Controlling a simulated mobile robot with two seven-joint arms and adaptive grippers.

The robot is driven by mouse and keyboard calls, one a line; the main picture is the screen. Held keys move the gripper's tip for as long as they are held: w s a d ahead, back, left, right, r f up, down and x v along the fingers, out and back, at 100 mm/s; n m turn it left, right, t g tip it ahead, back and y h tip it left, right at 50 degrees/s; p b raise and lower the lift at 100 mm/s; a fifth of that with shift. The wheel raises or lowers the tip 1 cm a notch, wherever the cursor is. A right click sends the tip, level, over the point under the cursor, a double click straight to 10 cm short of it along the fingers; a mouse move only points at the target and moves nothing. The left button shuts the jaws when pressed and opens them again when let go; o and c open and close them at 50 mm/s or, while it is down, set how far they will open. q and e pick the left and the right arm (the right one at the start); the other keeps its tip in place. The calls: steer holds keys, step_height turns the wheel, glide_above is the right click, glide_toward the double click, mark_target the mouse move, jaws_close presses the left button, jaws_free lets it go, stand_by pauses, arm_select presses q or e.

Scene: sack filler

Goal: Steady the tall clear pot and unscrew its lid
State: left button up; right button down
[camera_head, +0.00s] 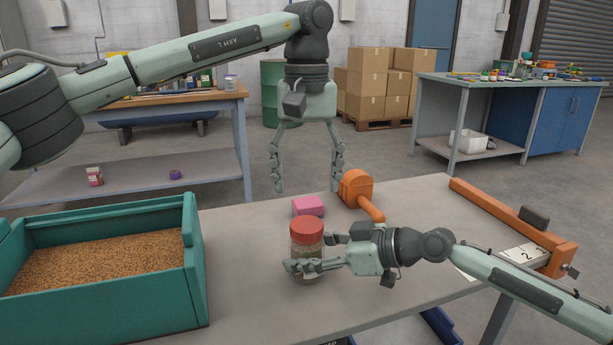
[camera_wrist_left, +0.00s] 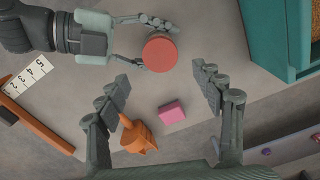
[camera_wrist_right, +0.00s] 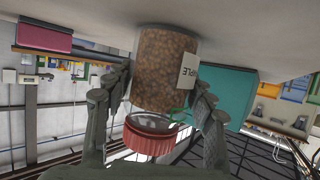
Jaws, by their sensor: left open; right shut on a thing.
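The tall clear pot (camera_head: 307,247) stands upright on the table with its red lid (camera_head: 306,231) on top. It holds brown contents and bears a white label, seen in the right wrist view (camera_wrist_right: 165,70). My right gripper (camera_head: 306,266) is shut on the pot's body from the right, below the lid. My left gripper (camera_head: 306,190) is open and empty, pointing down above the table, higher than the lid and behind it. In the left wrist view the red lid (camera_wrist_left: 160,53) lies beyond the open fingers, apart from them.
A teal bin of grain (camera_head: 195,262) stands at the left. An orange rail with a numbered strip (camera_head: 520,257) is at the right. The table's front middle is clear.

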mark_target(306, 224)
arm_select(q)
steer(key=shift+f+m, duration=0.2)
steer(key=shift+m, duration=0.4)
step_height(306, 224, down, 8)
steer(key=shift+r, duration=0.15)
